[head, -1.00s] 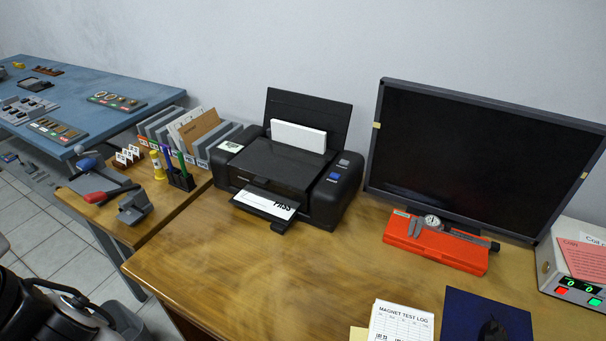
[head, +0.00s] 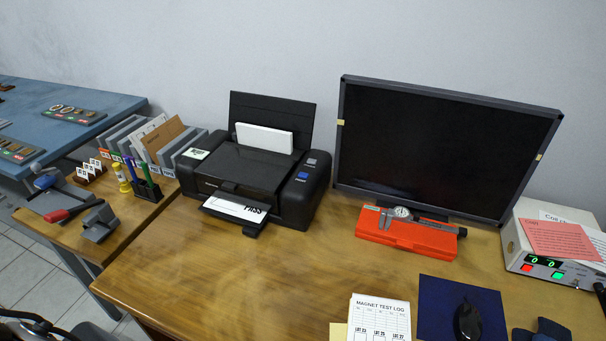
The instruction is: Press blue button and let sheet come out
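The black printer (head: 250,170) stands on the wooden desk with its back paper support raised and a stack of white paper (head: 264,138) in it. The blue button (head: 302,176) is on the right of the printer's top, just in front of a grey button (head: 311,162). A white sheet (head: 232,207) marked "PASS" lies on the front output tray (head: 251,229), its far end at the printer's slot. Nothing covers the blue button. My gripper is not seen in this view.
A monitor (head: 440,150) stands right of the printer, with a red case (head: 405,233) and caliper before it. A pen holder (head: 148,190) and file rack (head: 190,151) are at left. The desk (head: 220,285) before the printer is clear. A log sheet (head: 380,313) lies in front.

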